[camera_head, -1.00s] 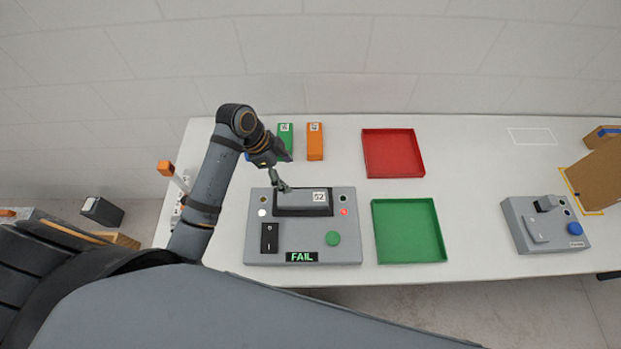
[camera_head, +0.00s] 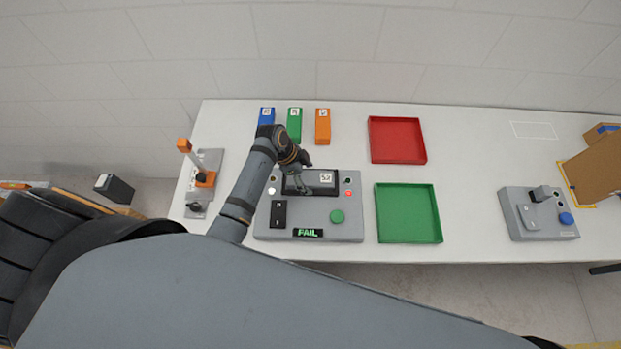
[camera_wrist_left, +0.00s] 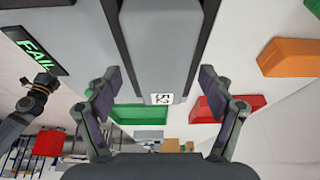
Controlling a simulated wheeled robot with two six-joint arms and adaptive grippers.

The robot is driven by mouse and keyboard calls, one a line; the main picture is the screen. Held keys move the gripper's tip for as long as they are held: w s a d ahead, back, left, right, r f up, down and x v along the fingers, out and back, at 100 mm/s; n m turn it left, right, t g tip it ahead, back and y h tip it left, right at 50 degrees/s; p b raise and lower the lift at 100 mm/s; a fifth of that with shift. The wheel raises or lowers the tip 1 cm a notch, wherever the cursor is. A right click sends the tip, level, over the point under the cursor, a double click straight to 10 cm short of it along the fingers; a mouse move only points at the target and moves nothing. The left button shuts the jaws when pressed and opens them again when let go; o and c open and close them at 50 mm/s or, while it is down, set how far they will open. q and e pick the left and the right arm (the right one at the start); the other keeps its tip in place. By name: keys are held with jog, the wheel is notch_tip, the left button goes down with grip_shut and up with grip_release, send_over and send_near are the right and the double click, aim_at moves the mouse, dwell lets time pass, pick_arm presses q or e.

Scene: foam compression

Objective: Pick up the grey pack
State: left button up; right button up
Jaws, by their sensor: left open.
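The grey pack (camera_head: 314,188) lies in the slot of a grey test station (camera_head: 345,229). A white label reading 52 marks its right end. In the left wrist view the pack (camera_wrist_left: 163,50) runs down from the top edge to the label. My left gripper (camera_head: 299,188) is over the pack in the head view and hides part of it. In the left wrist view the left gripper (camera_wrist_left: 161,92) is open, with one finger on each side of the pack's labelled end. No finger contact can be made out.
Blue (camera_head: 266,116), green (camera_head: 294,124) and orange (camera_head: 322,126) blocks stand behind the station. A red tray (camera_head: 398,160) and a green tray (camera_head: 436,238) lie to its right. The display (camera_head: 308,233) reads FAIL. A dark arm (camera_wrist_left: 18,122) shows at the left wrist view's left edge.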

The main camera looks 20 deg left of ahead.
pick_arm(q)
jog(key=shift+w, duration=0.1)
jog(key=shift+a, duration=0.1)
jog(key=c, duration=1.2)
jog(key=shift+c, duration=0.5)
pick_arm(e)
jog(key=shift+w, duration=0.4)
